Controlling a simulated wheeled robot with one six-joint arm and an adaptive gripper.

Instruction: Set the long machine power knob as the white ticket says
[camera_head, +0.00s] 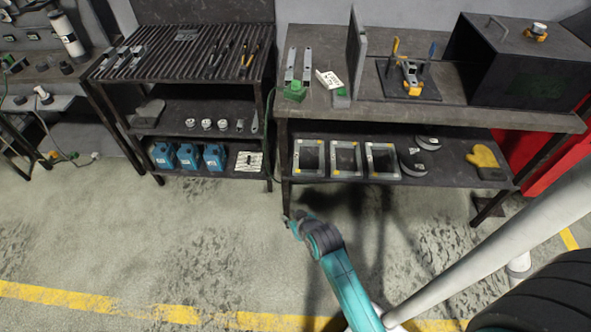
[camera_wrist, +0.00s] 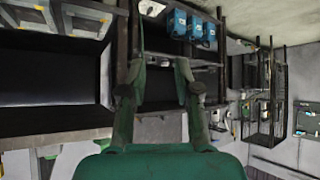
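A small white ticket (camera_head: 329,79) with dark marks lies on the right bench, beside a green block (camera_head: 294,91); its writing is too small to read. I cannot tell for sure which thing is the long machine. A dark box-like machine (camera_head: 505,70) stands at the bench's right end with a yellow and white knob-like part (camera_head: 537,31) on top. My gripper (camera_head: 290,222) hangs low in front of the bench, apart from all of these. In the wrist view my gripper (camera_wrist: 160,75) has its two fingers spread, with nothing between them.
The right bench (camera_head: 470,117) holds metal strips and a tool stand (camera_head: 408,78). Its lower shelf holds grey frames (camera_head: 309,157) and a yellow glove (camera_head: 486,160). A slatted table (camera_head: 150,62) with pliers stands left of it. The floor in front is open.

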